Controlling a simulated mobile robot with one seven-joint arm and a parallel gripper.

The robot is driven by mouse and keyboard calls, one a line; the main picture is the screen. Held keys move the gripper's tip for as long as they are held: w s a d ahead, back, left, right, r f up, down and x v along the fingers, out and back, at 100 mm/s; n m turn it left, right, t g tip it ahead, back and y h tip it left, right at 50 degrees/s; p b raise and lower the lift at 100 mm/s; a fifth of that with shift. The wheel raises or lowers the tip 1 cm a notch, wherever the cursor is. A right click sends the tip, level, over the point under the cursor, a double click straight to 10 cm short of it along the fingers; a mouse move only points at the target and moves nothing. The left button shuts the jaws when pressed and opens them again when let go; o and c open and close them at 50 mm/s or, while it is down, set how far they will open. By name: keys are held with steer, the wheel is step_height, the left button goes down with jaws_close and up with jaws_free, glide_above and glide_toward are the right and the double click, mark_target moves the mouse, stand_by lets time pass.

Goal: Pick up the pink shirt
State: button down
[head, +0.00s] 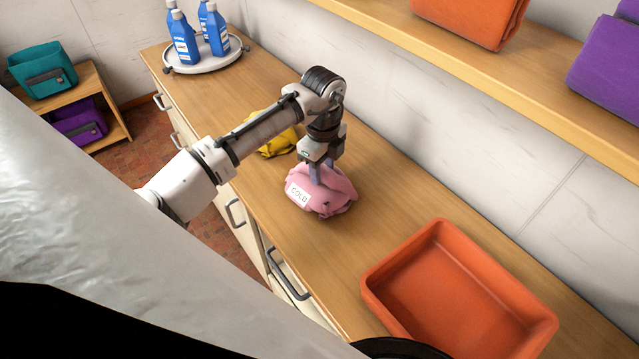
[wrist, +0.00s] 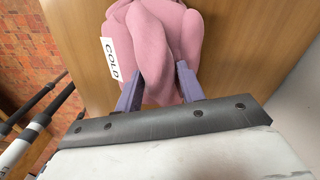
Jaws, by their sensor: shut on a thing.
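The pink shirt (head: 328,197) is a folded, rumpled bundle on the wooden counter, with a white label reading "COLD" on its left side. My gripper (head: 321,174) points down onto its top from above. In the wrist view the pink shirt (wrist: 152,45) lies between the two purple fingers of my gripper (wrist: 160,88), which are shut on its near part. The shirt appears to be at the counter surface; whether it is lifted at all I cannot tell. The fingertips are partly hidden by the cloth.
An orange tub (head: 450,297) stands empty on the counter at the right front. A yellow cloth (head: 277,143) lies behind my arm. A round white tray (head: 213,62) holds several blue bottles at the far end. A shelf (head: 480,72) runs along the wall. Counter between shirt and tub is clear.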

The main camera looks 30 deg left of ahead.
stand_by(0.3)
steer(key=shift+r+b, duration=0.45)
steer(key=shift+r, duration=0.15)
step_height(320, 180, up, 2)
steer(key=shift+s+b, duration=0.1)
steer(key=shift+b, duration=0.4)
steer(key=s+a+b, duration=0.2)
steer(key=s+a, duration=0.1)
steer(key=s, duration=0.5)
steer(key=s+a+b, duration=0.3)
steer(key=s, duration=0.6)
steer(key=shift+r, duration=0.1)
